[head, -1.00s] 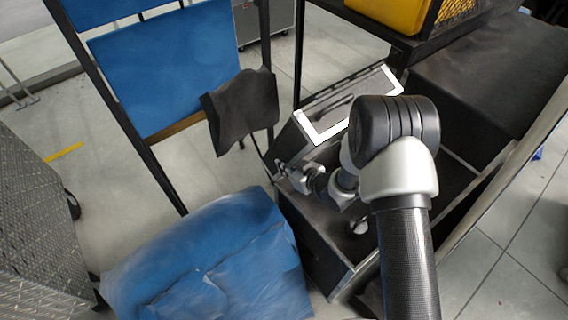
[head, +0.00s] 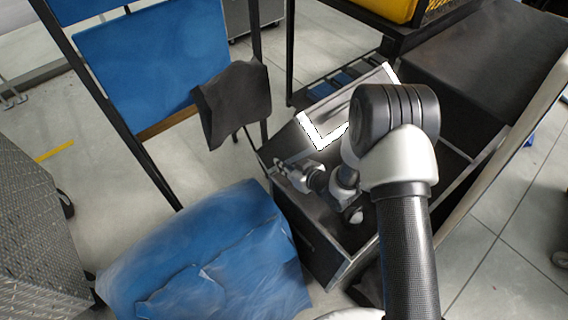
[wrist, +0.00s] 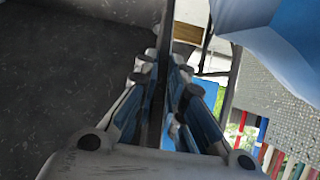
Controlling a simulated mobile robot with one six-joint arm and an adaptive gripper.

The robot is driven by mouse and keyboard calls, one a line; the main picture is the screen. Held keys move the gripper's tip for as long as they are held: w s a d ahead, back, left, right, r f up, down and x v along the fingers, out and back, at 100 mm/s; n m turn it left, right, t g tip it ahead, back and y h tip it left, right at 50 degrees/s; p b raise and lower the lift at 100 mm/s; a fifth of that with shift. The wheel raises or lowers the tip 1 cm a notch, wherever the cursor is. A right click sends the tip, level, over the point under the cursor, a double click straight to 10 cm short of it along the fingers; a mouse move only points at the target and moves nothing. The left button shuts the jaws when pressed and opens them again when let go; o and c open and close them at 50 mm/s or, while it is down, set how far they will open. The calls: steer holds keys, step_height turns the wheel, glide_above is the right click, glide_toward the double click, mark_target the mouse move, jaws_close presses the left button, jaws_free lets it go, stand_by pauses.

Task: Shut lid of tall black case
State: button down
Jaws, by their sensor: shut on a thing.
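The tall black case (head: 312,248) stands open in the middle of the head view. Its dark lid (head: 310,134), marked with white strips, is raised and tilted at the case's far side. My arm hides part of the lid and of the inside. My gripper (head: 279,164) is at the left end of the lid, by the case's far left corner. In the wrist view my gripper (wrist: 166,68) is shut on a thin dark panel edge between its fingers, which looks like the lid's edge. A wide dark speckled surface fills the left of that view.
A blue draped heap (head: 205,255) lies close left of the case. A black frame with a blue panel (head: 135,68) and a dark cloth (head: 233,103) stands behind it. A black rack with a yellow case (head: 385,8) is at the back. Open floor shows at far right.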

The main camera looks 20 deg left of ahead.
steer(key=shift+s+d+f, duration=0.1)
steer(key=shift+d, duration=0.05)
steer(key=shift+s+d+f+b, duration=0.35)
steer(key=shift+d+f, duration=0.1)
steer(key=shift+d, duration=0.3)
steer(key=shift+s+d+f+b, duration=0.35)
steer(key=shift+d+f, duration=0.1)
steer(key=shift+d, duration=0.25)
steer(key=shift+s+d+f+b, duration=0.35)
steer(key=shift+d+f+b, duration=0.15)
steer(key=shift+d+f, duration=0.15)
steer(key=shift+s+d+f+b, duration=0.35)
steer(key=shift+d+f+b, duration=0.15)
steer(key=shift+d, duration=0.2)
steer(key=shift+f, duration=0.1)
steer(key=shift+s+d+f+b, duration=0.3)
steer(key=shift+d+f+b, duration=0.15)
steer(key=shift+d+f, duration=0.15)
steer(key=shift+s+d+f+b, duration=0.3)
steer(key=shift+d+f+b, duration=0.15)
steer(key=shift+d+f, duration=0.1)
steer(key=c, duration=2.3)
jaws_free()
